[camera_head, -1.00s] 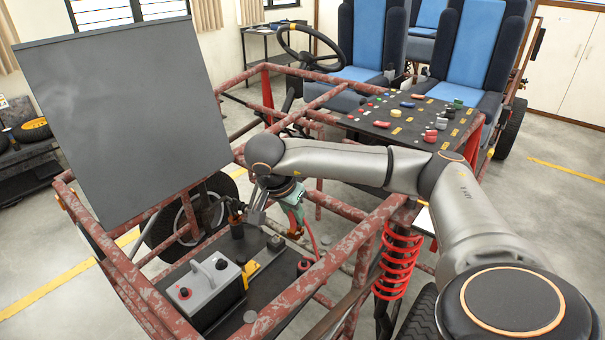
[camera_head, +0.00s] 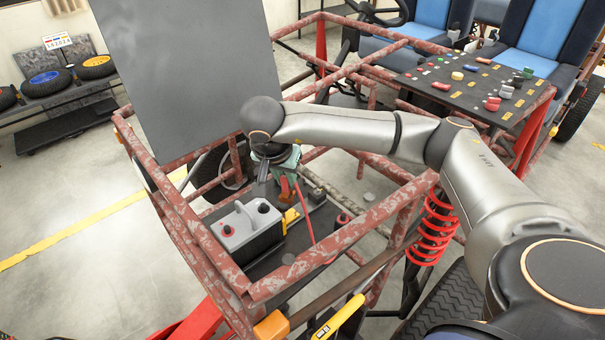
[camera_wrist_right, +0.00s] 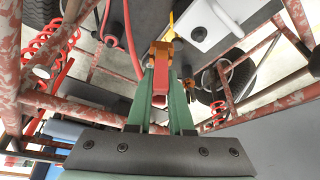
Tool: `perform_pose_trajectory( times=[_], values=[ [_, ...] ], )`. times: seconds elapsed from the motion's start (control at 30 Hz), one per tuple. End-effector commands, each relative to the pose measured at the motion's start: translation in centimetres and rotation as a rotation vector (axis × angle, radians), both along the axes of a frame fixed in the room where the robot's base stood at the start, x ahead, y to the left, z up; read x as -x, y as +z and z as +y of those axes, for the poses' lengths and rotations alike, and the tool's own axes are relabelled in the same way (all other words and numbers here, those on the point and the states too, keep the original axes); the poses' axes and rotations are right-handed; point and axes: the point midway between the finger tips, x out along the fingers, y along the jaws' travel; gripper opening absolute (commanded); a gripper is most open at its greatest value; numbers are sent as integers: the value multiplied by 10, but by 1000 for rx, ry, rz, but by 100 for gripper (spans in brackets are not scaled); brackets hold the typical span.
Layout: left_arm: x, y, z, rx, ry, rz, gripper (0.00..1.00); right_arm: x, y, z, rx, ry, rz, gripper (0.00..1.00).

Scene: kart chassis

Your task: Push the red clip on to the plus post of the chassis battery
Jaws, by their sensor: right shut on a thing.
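The chassis battery (camera_head: 240,241) is a grey-topped black box on the kart's floor panel, with a red-ringed post (camera_head: 227,231) at left and a black post (camera_head: 264,207) at right. My right gripper (camera_head: 284,181) is beyond and above the battery's right end, apart from both posts. In the right wrist view its green fingers (camera_wrist_right: 160,93) are shut on the red clip (camera_wrist_right: 159,82), whose copper-coloured jaws point away from the gripper. The red clip (camera_head: 285,189) is partly hidden in the head view. The battery top (camera_wrist_right: 212,22) also shows in the wrist view. My left gripper is out of view.
Rust-mottled frame tubes (camera_head: 210,255) surround the battery. A red cable (camera_head: 305,212) runs from the clip. A yellow bracket (camera_head: 291,217) stands beside the battery. A grey panel (camera_head: 185,75) rises behind. Small parts lie on a black table (camera_head: 470,90) at right.

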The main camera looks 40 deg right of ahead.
Motion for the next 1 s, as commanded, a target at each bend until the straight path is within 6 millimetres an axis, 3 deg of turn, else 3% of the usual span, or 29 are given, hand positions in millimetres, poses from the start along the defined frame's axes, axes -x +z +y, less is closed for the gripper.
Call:
perform_pose_trajectory(
  times=[1.0],
  values=[
    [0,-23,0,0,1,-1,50,-47,-1,113,-1,442,-1,0]
  ],
)
